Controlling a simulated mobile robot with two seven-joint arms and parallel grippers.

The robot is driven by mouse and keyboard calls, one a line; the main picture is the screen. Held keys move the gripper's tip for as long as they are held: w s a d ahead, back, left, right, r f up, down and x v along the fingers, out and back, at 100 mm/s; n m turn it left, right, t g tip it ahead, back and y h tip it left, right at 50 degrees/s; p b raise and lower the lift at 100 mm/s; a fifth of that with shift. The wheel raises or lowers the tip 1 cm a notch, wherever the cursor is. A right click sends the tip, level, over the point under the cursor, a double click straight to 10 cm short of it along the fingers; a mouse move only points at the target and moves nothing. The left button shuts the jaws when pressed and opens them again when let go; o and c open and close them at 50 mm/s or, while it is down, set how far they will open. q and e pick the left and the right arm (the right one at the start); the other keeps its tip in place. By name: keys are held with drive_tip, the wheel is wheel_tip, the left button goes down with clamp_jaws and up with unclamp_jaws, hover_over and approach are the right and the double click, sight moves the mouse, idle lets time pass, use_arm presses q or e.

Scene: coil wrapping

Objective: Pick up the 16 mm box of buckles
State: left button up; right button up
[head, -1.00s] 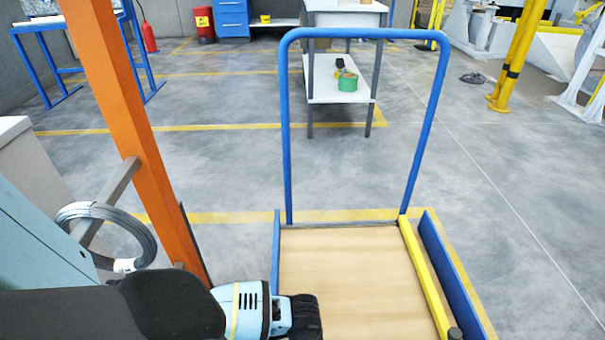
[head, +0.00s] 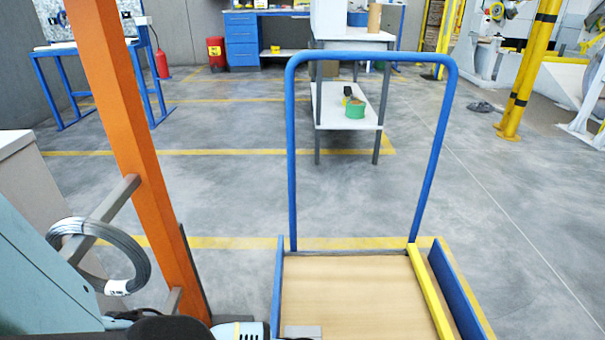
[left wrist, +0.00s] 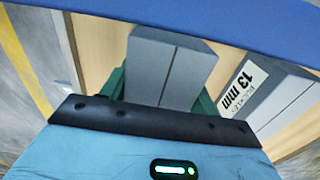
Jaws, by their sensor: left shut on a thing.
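In the left wrist view a plain grey box (left wrist: 166,62) sits between the green fingers of my left gripper (left wrist: 160,85), which is shut on it. No label shows on this box, so its size cannot be read. A second grey box (left wrist: 270,95) with a white label reading "13 mm" is just right of the gripper. In the head view only part of my left wrist shows at the bottom edge. A small grey box top (head: 303,331) shows beside it over the trolley deck; I cannot tell which box it is. My right gripper is not in view.
A trolley with a wooden deck (head: 350,290), blue side rails and a tall blue handle (head: 290,150) is ahead. An orange post (head: 135,150) and a wire coil (head: 135,265) on an arm stand at left. A white table (head: 330,105) is beyond open floor.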

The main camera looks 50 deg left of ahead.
use_arm(q)
drive_tip(key=shift+c, duration=1.1)
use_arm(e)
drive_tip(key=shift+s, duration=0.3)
use_arm(q)
drive_tip(key=shift+r, duration=0.25)
wheel_tip(320, 180, up, 3)
drive_tip(key=shift+w+r+p, duration=0.1)
drive_tip(key=shift+p, duration=1)
drive_tip(key=shift+s+d+r+p, duration=0.25)
drive_tip(key=shift+s+d+p, duration=0.4)
drive_tip(key=shift+s+d, duration=1.25)
drive_tip(key=shift+s+d+r+p, duration=0.2)
drive_tip(key=shift+s+d+p, duration=0.7)
drive_tip(key=shift+d, duration=1.7)
drive_tip(key=shift+s+d+r+p, duration=0.25)
drive_tip(key=shift+s+d+p, duration=0.2)
drive_tip(key=shift+s+d, duration=1.5)
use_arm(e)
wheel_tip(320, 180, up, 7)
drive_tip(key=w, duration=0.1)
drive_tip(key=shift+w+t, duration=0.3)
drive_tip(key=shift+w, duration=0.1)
